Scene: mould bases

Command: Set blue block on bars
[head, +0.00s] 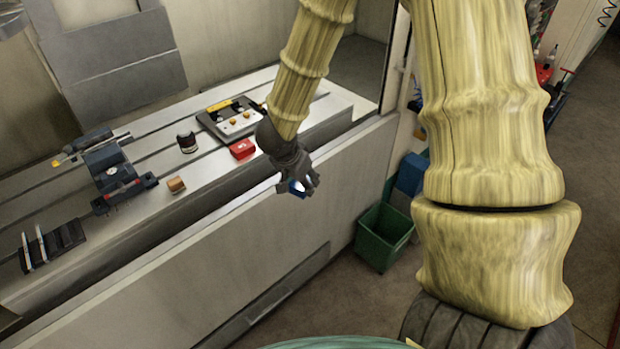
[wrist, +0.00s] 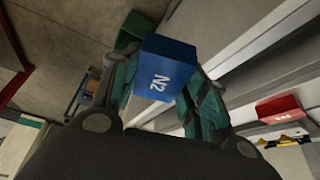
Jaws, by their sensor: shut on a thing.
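The blue block (wrist: 165,67), marked N2, is between the fingers of my gripper (wrist: 158,88) in the wrist view. My gripper is shut on it. In the head view my gripper (head: 299,184) hangs in front of the machine table's front edge, and only a small part of the blue block (head: 296,188) shows under the fingers.
The slotted table (head: 215,178) holds a dark vise (head: 108,165), a tan block (head: 176,185), a dark round jar (head: 187,142), a red block (head: 242,149) and a panel with yellow parts (head: 231,119). A green bin (head: 384,238) stands on the floor below, at right.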

